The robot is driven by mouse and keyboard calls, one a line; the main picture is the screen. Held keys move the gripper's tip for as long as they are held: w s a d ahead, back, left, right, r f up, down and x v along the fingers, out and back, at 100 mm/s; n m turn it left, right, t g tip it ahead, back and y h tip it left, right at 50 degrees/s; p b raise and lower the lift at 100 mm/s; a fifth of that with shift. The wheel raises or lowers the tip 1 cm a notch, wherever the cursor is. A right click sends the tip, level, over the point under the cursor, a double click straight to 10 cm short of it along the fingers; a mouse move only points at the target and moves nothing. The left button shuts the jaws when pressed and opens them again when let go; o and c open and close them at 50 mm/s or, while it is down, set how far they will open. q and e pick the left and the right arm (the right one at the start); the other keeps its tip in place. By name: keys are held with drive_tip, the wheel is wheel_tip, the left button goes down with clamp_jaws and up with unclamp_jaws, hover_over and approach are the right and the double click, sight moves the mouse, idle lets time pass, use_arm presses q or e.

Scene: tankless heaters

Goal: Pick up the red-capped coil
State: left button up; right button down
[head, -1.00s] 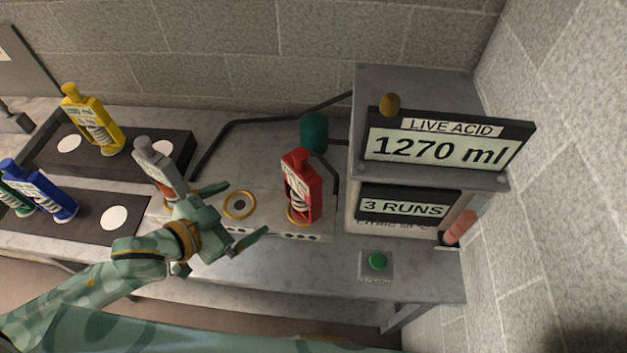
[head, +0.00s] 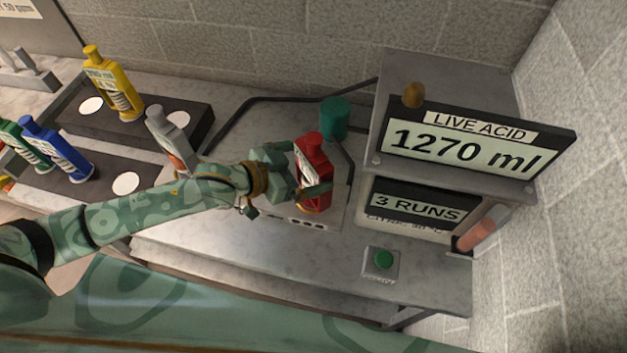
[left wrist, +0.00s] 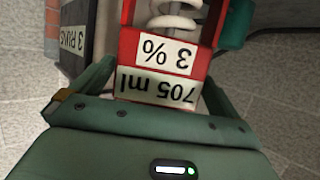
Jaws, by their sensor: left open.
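The red-capped coil (head: 316,160) is a red framed cartridge standing at the front of the metal bench, left of the display unit. In the left wrist view the red coil (left wrist: 170,50) shows a white spiral and an upside-down label reading "705 ml" and "3 %". My left gripper (head: 307,176) is open at the coil, one finger passing across its front. In the left wrist view the open fingers (left wrist: 160,78) lie on either side of the label end. I cannot tell whether they touch it. My right gripper is not in view.
A grey coil (head: 172,137) stands left, behind my left forearm. Yellow (head: 113,84), blue (head: 57,150) and green coils stand on dark trays at left. A teal cylinder (head: 335,118) stands behind the red coil. The display unit (head: 430,75) and a green button (head: 383,260) are at right.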

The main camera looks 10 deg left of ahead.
use_arm(q)
drive_tip(key=x, duration=0.4)
drive_tip(key=shift+w+f+b, duration=0.1)
drive_tip(key=shift+w+b, duration=0.1)
drive_tip(key=shift+b, duration=0.15)
drive_tip(key=shift+s, duration=0.1)
